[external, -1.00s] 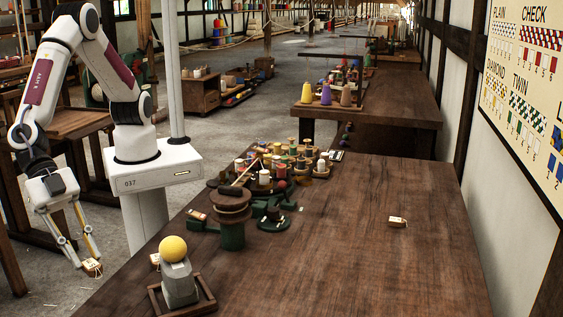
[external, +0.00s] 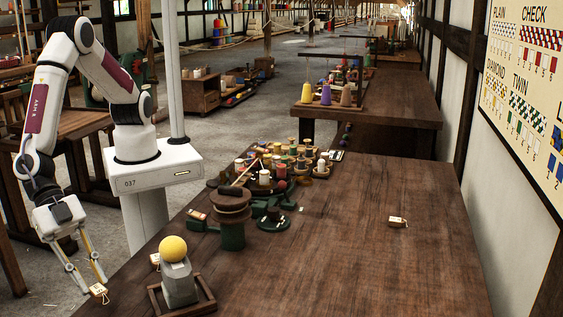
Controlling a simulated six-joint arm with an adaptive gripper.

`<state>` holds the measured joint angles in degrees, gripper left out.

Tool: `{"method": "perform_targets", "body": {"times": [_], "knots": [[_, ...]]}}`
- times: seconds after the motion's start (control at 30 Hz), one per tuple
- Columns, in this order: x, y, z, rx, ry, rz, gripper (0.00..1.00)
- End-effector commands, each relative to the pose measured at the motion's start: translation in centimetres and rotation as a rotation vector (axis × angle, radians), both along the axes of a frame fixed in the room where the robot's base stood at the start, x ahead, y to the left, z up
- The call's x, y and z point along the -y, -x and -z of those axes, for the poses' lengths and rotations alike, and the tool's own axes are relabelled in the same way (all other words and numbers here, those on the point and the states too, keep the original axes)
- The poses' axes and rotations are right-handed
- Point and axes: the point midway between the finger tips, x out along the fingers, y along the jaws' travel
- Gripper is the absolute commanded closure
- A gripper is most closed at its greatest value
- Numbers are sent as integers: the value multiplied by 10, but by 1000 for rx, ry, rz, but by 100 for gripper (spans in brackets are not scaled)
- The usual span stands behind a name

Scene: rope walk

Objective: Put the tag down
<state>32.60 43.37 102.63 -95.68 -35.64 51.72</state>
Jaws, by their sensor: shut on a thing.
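A small wooden tag (external: 99,291) with a pale string is between the fingertips of my gripper (external: 88,279) at the lower left. My gripper is shut on it and points down. In the picture the tag overlaps the near left edge of the long wooden table (external: 345,260). I cannot tell whether it touches the table top. Similar tags lie on the table: one (external: 398,222) on the right, and one (external: 154,260) partly hidden behind a grey stand.
The grey stand (external: 179,288) with a yellow ball (external: 173,248) sits in a wooden frame close to my gripper. A green post with brown discs (external: 231,206) and several thread spools (external: 264,176) stand farther back. The table's middle and right are mostly bare.

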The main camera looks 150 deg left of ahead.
Motion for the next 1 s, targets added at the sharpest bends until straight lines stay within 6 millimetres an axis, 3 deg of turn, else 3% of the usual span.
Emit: {"method": "perform_targets", "body": {"times": [0.43,0.97,1.0], "knots": [[0,0,34,-2,-2,1,89],[0,0,40,0,0,0,89],[0,0,41,0,0,0,77]]}}
